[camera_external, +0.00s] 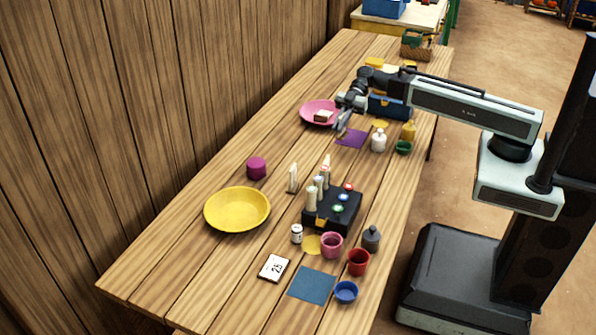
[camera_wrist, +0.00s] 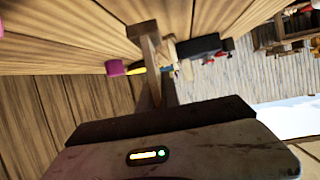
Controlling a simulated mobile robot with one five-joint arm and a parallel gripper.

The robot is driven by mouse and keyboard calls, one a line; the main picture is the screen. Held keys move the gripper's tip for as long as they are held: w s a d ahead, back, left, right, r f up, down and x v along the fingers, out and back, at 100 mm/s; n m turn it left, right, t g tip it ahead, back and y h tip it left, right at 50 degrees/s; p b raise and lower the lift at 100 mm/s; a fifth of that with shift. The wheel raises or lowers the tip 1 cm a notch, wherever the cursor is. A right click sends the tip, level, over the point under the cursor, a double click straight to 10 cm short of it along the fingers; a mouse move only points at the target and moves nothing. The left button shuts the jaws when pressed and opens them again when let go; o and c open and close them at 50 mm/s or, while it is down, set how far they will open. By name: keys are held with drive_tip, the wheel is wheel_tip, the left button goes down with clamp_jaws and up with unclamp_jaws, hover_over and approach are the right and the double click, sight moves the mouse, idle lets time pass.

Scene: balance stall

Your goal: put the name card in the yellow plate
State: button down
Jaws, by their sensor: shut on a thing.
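The yellow plate (camera_external: 237,209) lies near the left edge of the table and looks empty. My gripper (camera_external: 342,122) is far from it, above the table just right of the pink plate. It also shows in the wrist view (camera_wrist: 160,60), with its fingers close together. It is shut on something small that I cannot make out. I cannot tell which thing is the name card.
The pink plate (camera_external: 308,113) holds a small brown and white piece (camera_external: 323,116). A black box with buttons (camera_external: 340,214) and pale upright posts stands mid-table. A magenta cup (camera_external: 256,168) stands behind the yellow plate. Cups and bottles line the right side. Wood between the plates is mostly clear.

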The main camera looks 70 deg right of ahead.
drive_tip(key=w+a+r+m+t+p, duration=0.1)
drive_tip(key=w+a, duration=0.3)
drive_tip(key=w, duration=0.5)
drive_tip(key=w+a+r+m+t+p, duration=0.1)
drive_tip(key=w+a, duration=0.2)
drive_tip(key=w, duration=0.7)
drive_tip(key=w+a+r+p, duration=0.2)
drive_tip(key=w+a, duration=0.1)
drive_tip(key=a, duration=0.6)
drive_tip(key=w+a+r+p, duration=0.1)
drive_tip(key=w+a, duration=0.2)
drive_tip(key=a, duration=0.6)
drive_tip(key=n+g+b, duration=0.4)
drive_tip(key=b, duration=0.5)
hover_over(234, 221)
wheel_tip(234, 221, down, 8)
drive_tip(key=shift+f, duration=0.25)
drive_tip(key=shift+r+p, duration=0.1)
drive_tip(key=shift+p, duration=0.2)
drive_tip(key=c, duration=1.5)
unclamp_jaws()
